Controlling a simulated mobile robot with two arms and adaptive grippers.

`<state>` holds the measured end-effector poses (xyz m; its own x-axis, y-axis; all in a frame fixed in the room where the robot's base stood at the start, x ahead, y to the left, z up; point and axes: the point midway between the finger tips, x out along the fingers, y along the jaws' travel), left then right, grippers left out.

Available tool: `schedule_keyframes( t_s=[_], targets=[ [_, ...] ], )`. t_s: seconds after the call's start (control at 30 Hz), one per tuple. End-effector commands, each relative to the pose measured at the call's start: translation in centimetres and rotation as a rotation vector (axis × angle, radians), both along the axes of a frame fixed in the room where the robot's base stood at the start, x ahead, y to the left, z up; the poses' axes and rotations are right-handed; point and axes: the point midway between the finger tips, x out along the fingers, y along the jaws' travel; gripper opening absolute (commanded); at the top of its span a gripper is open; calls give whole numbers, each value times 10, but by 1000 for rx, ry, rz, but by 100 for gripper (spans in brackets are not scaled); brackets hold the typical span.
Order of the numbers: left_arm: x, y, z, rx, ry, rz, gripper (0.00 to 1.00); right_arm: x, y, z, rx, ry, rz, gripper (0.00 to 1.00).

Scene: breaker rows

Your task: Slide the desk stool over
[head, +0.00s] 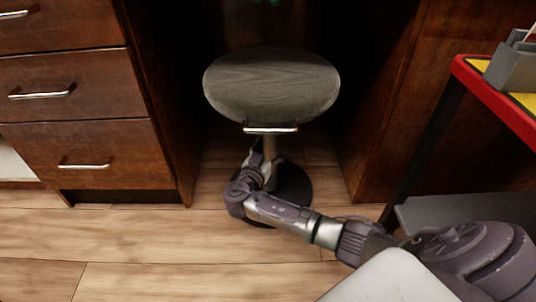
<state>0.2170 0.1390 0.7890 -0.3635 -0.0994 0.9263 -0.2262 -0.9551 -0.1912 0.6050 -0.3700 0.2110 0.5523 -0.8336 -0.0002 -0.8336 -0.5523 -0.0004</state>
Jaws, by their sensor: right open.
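The desk stool (272,85) stands in the dark knee space of the wooden desk. It has a round dark grey seat, a pale post and a round dark base (294,184). A light metal bar (270,130) shows at the front edge of the seat. My right arm reaches in from the lower right. My right gripper (264,153) is open below the seat, in front of or beside the post. The arm hides part of the post and base. I cannot tell whether the fingers touch the stool. My left gripper is out of view.
Desk drawers (75,85) with metal handles stand on the left. A wooden desk panel (392,120) closes the knee space on the right. A red-edged cart (494,105) with a grey bin (513,65) stands at the right. The wooden floor (150,240) in front is clear.

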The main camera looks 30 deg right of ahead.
Motion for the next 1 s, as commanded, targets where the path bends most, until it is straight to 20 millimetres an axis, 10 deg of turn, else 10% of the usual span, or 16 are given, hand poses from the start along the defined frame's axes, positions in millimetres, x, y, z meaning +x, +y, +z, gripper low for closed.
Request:
schedule_keyframes(
  t_s=[0.2, 0.63, 1.0],
  targets=[
    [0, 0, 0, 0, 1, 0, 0, 0, 0, 0, -1, 1, 0, 74],
    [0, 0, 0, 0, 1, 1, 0, 0, 0, 0, -1, 1, 0, 2],
    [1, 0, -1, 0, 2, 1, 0, 1, -1, -1, 0, 1, 0, 0]
  ],
)
